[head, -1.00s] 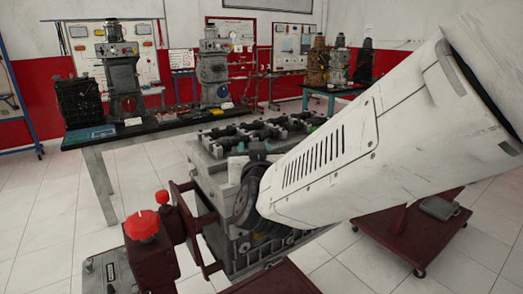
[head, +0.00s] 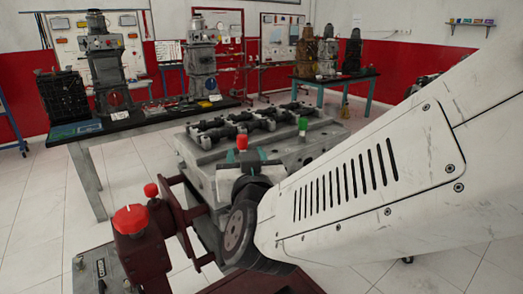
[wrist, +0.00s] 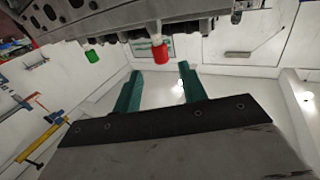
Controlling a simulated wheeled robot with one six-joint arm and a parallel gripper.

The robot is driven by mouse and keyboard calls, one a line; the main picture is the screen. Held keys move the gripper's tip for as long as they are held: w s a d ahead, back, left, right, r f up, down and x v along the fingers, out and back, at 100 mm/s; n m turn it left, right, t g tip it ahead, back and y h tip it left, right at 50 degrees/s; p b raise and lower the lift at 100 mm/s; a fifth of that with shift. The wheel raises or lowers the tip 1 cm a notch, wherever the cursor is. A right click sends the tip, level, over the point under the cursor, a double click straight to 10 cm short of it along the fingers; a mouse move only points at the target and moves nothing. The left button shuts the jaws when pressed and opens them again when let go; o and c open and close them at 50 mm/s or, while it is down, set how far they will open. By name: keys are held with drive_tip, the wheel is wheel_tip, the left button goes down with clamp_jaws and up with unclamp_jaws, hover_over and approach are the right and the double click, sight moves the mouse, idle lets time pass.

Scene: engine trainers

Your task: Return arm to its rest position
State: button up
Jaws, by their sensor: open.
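My white arm (head: 370,185) comes in from the right in the head view and partly hides the engine block (head: 205,175). My gripper (wrist: 157,85) shows in the wrist view with its two teal fingers spread apart and nothing between them. In the head view its end is at the near side of the engine block, partly covered by my arm. A red cap (wrist: 160,53) and a green cap (wrist: 93,56) on the engine are beyond the fingers, apart from them. They also show in the head view as a red cap (head: 242,142) and a green cap (head: 302,127).
A dark red stand (head: 145,255) with a red knob (head: 130,219) is at the near left of the engine. A long bench (head: 120,128) with engine trainers is behind at left, and another table (head: 340,80) is farther back. Tiled floor (head: 40,200) is clear at left.

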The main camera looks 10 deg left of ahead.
drive_tip(key=d+f+g+h, duration=0.15)
drive_tip(key=d+g, duration=0.65)
drive_tip(key=d, duration=1.2)
drive_tip(key=s+d+f+m+g+h, duration=0.2)
drive_tip(key=s+d+g, duration=0.1)
drive_tip(key=s+d, duration=0.6)
drive_tip(key=s+d+f+m+g+h, duration=0.2)
drive_tip(key=s+d+g+h, duration=0.1)
drive_tip(key=s+d, duration=0.7)
drive_tip(key=shift+d+g, duration=0.6)
drive_tip(key=shift+d, duration=0.55)
drive_tip(key=shift+f, duration=0.1)
